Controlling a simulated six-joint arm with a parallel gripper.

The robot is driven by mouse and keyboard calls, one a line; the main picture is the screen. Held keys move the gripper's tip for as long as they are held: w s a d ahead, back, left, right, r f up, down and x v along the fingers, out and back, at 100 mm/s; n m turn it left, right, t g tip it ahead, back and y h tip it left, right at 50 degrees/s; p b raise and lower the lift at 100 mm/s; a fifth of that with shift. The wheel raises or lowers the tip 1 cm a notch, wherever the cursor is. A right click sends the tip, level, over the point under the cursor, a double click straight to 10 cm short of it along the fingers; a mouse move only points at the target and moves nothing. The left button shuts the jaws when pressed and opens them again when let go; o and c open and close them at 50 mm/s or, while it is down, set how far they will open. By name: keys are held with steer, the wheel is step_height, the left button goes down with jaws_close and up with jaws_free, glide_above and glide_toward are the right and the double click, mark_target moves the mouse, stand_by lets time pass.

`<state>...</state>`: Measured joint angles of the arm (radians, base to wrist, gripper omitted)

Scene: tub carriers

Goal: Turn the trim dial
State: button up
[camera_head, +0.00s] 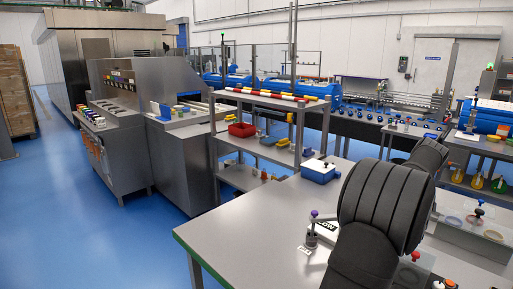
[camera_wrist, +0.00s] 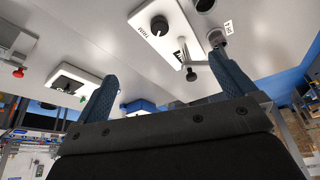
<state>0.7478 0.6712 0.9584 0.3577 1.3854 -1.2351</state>
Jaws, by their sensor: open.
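The trim dial is a round black knob (camera_wrist: 159,25) on a white plate (camera_wrist: 144,18) marked TRIM, in the wrist view. A dark mark, partly readable as LOW, sits lower on the plate; a LOW label (camera_head: 327,226) also shows in the head view beside my arm, where the knob is hidden. My gripper (camera_wrist: 147,45) is open and empty in the wrist view. Its two blue-grey fingers stand wide apart on either side of the dial in the picture. The knob appears beyond the fingertips, and no contact shows. In the head view I cannot make out the fingers.
A lever with a purple ball (camera_head: 314,213) stands close beside the plate. A blue-and-white box (camera_head: 320,171) stands at the bench's back edge. Another white plate with a black knob (camera_wrist: 68,91) and a red button (camera_wrist: 18,72) lie to the left in the wrist view. The bench's front left (camera_head: 240,235) is clear.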

steer(key=shift+d+n, duration=0.2)
steer(key=shift+n, duration=0.2)
steer(key=shift+c, duration=0.4)
steer(key=c, duration=0.9)
steer(key=shift+o, duration=0.2)
steer(key=w+a+r+m+g+h, duration=0.1)
steer(key=w+a+m+g, duration=0.15)
steer(key=m, duration=0.85)
steer(key=w+a+m+g+h, duration=0.15)
steer(key=w+m, duration=0.25)
steer(key=m, duration=0.7)
steer(key=shift+y, duration=0.25)
steer(key=f, duration=1.7)
steer(key=shift+s+d+f, duration=0.15)
steer(key=shift+d, duration=0.1)
steer(key=shift+c, duration=0.5)
